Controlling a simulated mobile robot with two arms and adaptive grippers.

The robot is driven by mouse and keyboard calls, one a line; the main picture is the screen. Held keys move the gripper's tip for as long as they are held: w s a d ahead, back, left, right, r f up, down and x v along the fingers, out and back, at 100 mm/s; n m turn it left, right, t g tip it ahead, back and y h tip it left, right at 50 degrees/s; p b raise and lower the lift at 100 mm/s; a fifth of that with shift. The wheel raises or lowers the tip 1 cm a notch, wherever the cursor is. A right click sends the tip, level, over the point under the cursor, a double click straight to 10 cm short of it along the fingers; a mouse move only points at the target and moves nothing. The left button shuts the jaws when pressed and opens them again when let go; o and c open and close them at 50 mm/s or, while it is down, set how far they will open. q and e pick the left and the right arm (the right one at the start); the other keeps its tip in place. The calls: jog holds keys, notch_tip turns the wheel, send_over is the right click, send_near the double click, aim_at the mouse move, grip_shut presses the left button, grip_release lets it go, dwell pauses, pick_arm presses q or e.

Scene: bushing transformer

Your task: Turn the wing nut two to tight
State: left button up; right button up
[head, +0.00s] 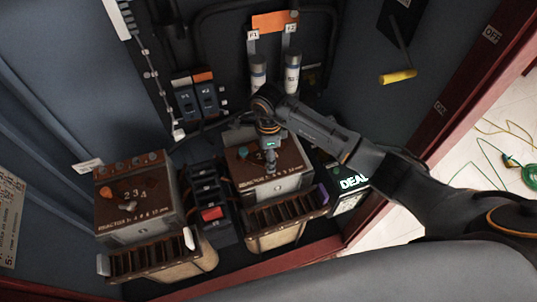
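Two box-shaped units with brown tops stand in the cabinet. The left unit (140,222) carries the numerals 2 3 4 and an orange wing-shaped knob (124,195). The right unit (290,182) has a similar top, partly covered by my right gripper. My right gripper (271,166) points down over the middle of the right unit's top, close to or touching it. Its fingers are small and dark here, so I cannot tell whether they are open or shut. Any wing nut under them is hidden or too small to make out. My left gripper is not in view.
Slatted brown trays (150,256) sit in front of both units. A dark block with a red switch (212,213) stands between them. Two grey fuse cylinders (291,72) hang at the back. A yellow handle (398,76) projects at upper right. The red cabinet frame (451,108) borders the right.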

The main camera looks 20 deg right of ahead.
jog(key=shift+f, duration=0.95)
jog(key=shift+c, duration=0.2)
jog(key=c, duration=1.1)
